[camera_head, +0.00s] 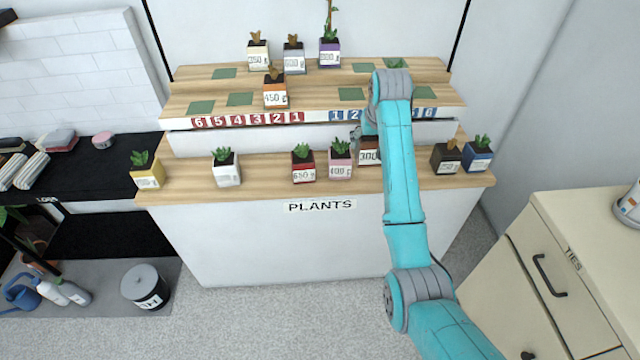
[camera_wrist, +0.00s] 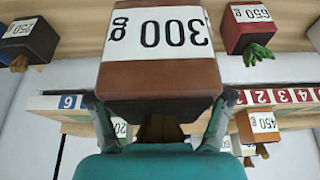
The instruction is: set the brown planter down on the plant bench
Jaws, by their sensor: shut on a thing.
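The brown planter (camera_wrist: 165,78) with a white "300 g" label fills the middle of the wrist view, upside down there. My gripper (camera_wrist: 160,118) is shut on it, one finger on each side. In the head view the brown planter (camera_head: 369,156) shows at the front board of the plant bench (camera_head: 260,183), between a pink planter (camera_head: 340,160) and a dark brown planter (camera_head: 446,158). My arm partly hides it. It looks upright; I cannot tell whether its base touches the board.
A red planter (camera_head: 303,164), a white planter (camera_head: 226,168), a yellow planter (camera_head: 147,170) and a blue planter (camera_head: 478,155) stand along the front board. More planters and green squares are on the upper steps. A drawer cabinet (camera_head: 560,270) stands at the right.

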